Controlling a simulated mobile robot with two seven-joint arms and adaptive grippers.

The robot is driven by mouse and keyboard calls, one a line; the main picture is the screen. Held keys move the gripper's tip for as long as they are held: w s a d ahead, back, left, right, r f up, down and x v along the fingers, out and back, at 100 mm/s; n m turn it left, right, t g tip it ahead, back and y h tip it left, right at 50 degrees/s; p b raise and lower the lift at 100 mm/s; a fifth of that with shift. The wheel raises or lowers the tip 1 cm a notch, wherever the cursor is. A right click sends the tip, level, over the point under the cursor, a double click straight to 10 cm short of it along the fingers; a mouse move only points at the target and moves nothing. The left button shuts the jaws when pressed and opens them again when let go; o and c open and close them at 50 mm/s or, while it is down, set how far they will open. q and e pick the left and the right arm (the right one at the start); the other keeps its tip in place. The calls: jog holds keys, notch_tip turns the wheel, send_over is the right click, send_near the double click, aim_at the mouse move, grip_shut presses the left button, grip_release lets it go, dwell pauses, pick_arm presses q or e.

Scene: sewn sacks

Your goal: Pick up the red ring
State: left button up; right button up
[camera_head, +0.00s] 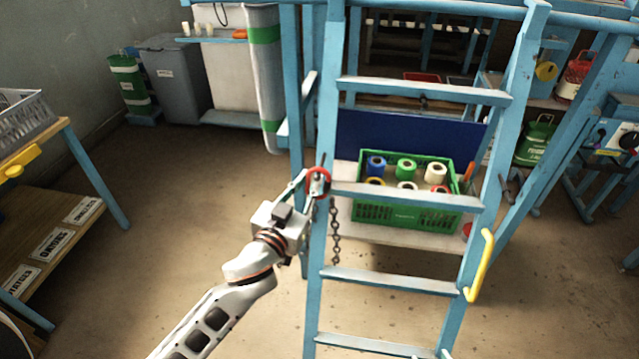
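A red ring (318,170) shows at the left rail of the blue ladder (318,290), at the height of a rung. Its upper arc is clear; its lower part is hard to make out. My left gripper (307,184) reaches up from the lower left, with its fingertips right beside the ring's left side. Whether the fingers touch the ring, and how far apart they are, I cannot tell. A dark chain (335,232) hangs just below the ring, beside the rail. My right gripper is not in view.
A green crate (400,215) with several coloured rolls stands behind the rungs. A yellow handle (481,265) sits on the ladder's right rail. A wooden shelf unit (50,235) stands at the left. The floor between shelf and ladder is clear.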

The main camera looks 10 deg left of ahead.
pick_arm(q)
grip_shut()
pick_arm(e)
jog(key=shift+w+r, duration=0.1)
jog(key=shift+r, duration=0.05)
pick_arm(q)
jog(key=shift+r, duration=0.45)
jog(key=s+a+b, duration=0.2)
jog(key=s+a, duration=0.1)
jog(key=s, duration=1.4)
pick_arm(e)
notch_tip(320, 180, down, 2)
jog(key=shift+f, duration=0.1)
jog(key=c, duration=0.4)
pick_arm(q)
jog(key=w+a+f+n+y, duration=0.1)
jog(key=w+a+n+y, duration=0.1)
jog(key=a, duration=0.6)
jog(key=shift+w+y, duration=0.7)
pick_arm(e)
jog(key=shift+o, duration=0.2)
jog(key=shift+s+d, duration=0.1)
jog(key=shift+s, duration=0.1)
